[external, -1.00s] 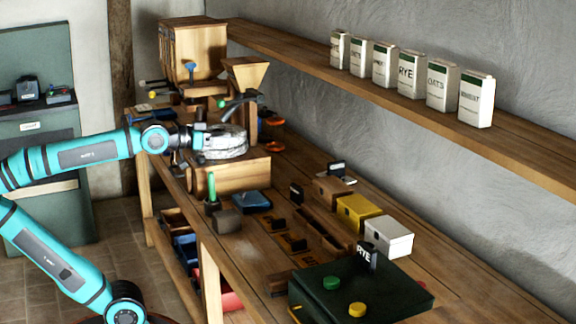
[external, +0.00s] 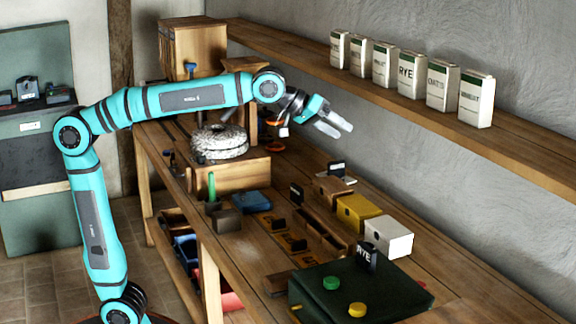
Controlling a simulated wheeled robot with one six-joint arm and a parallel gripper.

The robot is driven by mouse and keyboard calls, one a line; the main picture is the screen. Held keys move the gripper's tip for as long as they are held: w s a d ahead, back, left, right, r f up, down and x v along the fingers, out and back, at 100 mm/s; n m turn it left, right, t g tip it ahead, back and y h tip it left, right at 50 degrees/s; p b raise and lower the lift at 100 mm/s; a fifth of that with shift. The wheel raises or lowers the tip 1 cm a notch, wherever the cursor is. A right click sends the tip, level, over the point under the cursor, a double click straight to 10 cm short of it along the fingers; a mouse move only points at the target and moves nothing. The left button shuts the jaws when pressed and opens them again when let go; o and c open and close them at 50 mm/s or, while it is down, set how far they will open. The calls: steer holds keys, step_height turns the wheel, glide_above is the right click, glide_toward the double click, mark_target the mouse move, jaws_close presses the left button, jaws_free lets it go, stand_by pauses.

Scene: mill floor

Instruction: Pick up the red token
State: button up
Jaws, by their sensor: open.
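I cannot make out a red token for certain in the external view. A green token (external: 331,283) and a yellow token (external: 357,310) lie on top of a dark green box (external: 390,290) at the front of the bench. My gripper (external: 341,128) is open and empty, raised over the back of the bench, in front of the grey wall. It is well above and behind the green box, touching nothing.
White, yellow and brown boxes (external: 388,237) stand behind the green box. A millstone (external: 219,143) rests on a wooden block to the left. A wall shelf (external: 420,106) holds several labelled packets.

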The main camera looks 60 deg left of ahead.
steer(key=w+d+f+n+g, duration=0.1)
steer(key=w+d+f+g, duration=0.15)
steer(key=d, duration=0.95)
steer(key=w+d+f+g, duration=0.1)
steer(key=d+f, duration=0.2)
steer(key=d, duration=0.8)
steer(key=w+d+f+n+g, duration=0.1)
steer(key=w+d+f+g, duration=0.15)
steer(key=d, duration=0.95)
steer(key=w+a+f+g+y, duration=0.1)
steer(key=w+a+f, duration=0.1)
steer(key=f, duration=0.5)
steer(key=w+a+f+m+g+y, duration=0.1)
steer(key=w+a+f+g+y, duration=0.1)
steer(key=a+f, duration=0.2)
steer(key=w+a+f+m+g+y, duration=0.1)
steer(key=w+a+f, duration=0.1)
steer(key=f, duration=0.9)
steer(key=shift+w+a+y, duration=0.15)
steer(key=shift+a+y, duration=0.25)
steer(key=shift+a, duration=0.15)
steer(key=shift+d+f, duration=0.2)
steer(key=shift+f, duration=2.45)
steer(key=c, duration=1.1)
